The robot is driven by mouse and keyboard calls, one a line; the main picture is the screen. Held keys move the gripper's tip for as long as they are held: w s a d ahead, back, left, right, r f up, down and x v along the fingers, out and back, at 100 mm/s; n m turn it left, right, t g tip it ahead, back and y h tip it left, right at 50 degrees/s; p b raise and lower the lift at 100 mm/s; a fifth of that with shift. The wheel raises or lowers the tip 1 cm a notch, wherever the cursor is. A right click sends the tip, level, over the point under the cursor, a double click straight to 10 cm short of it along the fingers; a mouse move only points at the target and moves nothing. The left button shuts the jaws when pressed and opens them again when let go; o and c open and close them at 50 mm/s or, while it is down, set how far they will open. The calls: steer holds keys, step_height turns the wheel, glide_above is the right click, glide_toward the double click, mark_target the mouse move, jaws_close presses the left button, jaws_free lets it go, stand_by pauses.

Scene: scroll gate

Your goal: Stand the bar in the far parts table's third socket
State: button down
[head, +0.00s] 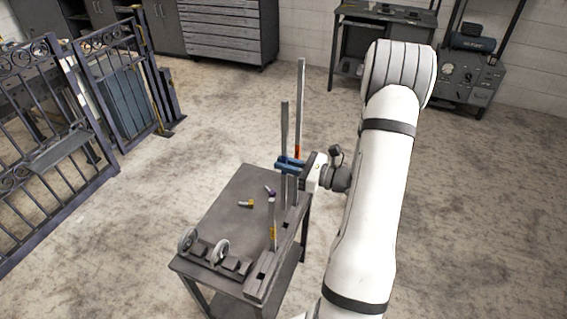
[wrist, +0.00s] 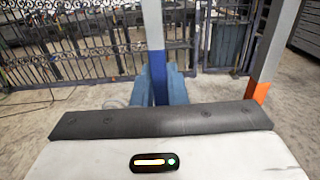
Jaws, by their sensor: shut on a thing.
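My gripper (head: 289,164) has blue fingers shut on an upright grey bar (head: 284,125) above the table's right side. In the wrist view the held bar (wrist: 153,35) has a blue band between the fingers (wrist: 161,86). The parts table (head: 229,206) carries a socket rail (head: 262,277) along its right edge. A bar with a yellow mark (head: 272,215) stands nearer on the rail. A taller bar with an orange band (head: 300,100) stands beyond the held bar; it also shows in the wrist view (wrist: 272,50). I cannot tell whether the held bar's foot is inside a socket.
A yellow-ended piece (head: 246,204) and a purple-ended piece (head: 269,190) lie on the table. Scroll rings (head: 221,250) stand in dark blocks at its near end. A dark scrolled gate (head: 50,150) stands at left. Open floor surrounds the table.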

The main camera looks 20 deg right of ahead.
steer(key=b, duration=0.4)
glide_above(286, 197)
steer(key=shift+w+f, duration=0.15)
steer(key=shift+f, duration=1.4)
steer(key=shift+w+f, duration=0.1)
steer(key=shift+f, duration=1.45)
steer(key=shift+s+d, duration=0.15)
steer(key=shift+f+b, duration=3.05)
steer(key=shift+f, duration=0.7)
steer(key=c, duration=1.4)
jaws_free()
steer(key=shift+o, duration=0.2)
